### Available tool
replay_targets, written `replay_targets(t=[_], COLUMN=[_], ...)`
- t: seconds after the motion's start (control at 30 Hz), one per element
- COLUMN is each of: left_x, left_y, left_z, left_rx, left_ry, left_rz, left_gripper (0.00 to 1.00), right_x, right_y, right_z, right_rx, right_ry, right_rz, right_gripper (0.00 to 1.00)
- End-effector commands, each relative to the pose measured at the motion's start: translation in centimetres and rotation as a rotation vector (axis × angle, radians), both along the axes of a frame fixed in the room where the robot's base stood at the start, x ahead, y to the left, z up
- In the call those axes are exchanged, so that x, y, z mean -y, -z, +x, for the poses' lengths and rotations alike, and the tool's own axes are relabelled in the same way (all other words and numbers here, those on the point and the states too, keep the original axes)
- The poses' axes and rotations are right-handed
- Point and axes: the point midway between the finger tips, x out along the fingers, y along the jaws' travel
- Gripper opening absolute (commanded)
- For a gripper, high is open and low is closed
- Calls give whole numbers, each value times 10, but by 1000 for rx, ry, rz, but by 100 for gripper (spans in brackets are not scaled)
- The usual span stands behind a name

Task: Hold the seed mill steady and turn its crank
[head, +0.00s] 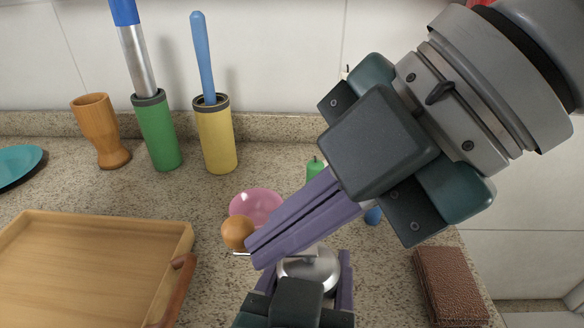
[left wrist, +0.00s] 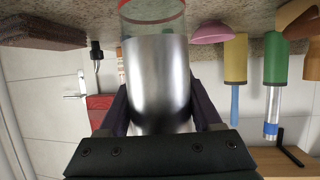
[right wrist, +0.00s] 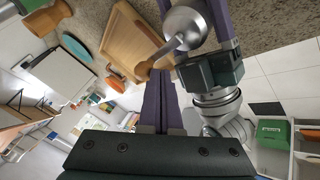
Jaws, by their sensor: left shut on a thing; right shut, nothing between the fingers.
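The seed mill has a shiny steel dome top (head: 312,268), a steel body (left wrist: 158,85) and a clear glass section with red at its end (left wrist: 152,12). My left gripper (head: 303,280) is shut around the body, one purple finger on each side, and the mill looks upright. A thin crank arm runs left from the dome to a round orange-brown knob (head: 237,232); the knob also shows in the right wrist view (right wrist: 143,71). My right gripper (head: 256,252) is shut and empty, its fingertips right beside the knob. I cannot tell whether they touch it. The fingers hide part of the crank.
A pink bowl (head: 256,204) stands just behind the knob. A wooden tray (head: 100,225) lies at left. A wooden cup (head: 99,130), green canister (head: 156,135) and yellow canister (head: 215,140) stand along the back. A brown block (head: 450,285) lies at right.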

Motion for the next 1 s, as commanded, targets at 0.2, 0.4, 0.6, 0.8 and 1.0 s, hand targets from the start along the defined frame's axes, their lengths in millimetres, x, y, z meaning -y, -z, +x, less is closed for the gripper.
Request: replay_targets(t=[0.2,0.4,0.6,0.8,1.0], left_x=[0,0,0,0,0], left_y=[0,0,0,0,0], left_z=[0,0,0,0,0], left_rx=[0,0,0,0,0], left_ry=[0,0,0,0,1], left_rz=[0,0,0,0,0], left_gripper=[0,0,0,0,0], right_x=[-1,-1,-2,-4,-7], right_y=[0,1,0,0,0], right_z=[0,1,2,4,7], right_rx=[0,0,0,1,1], right_ry=[43,71,108,192,347], right_rz=[-2,-2,-2,-1,1], right_gripper=[0,0,0,0,0])
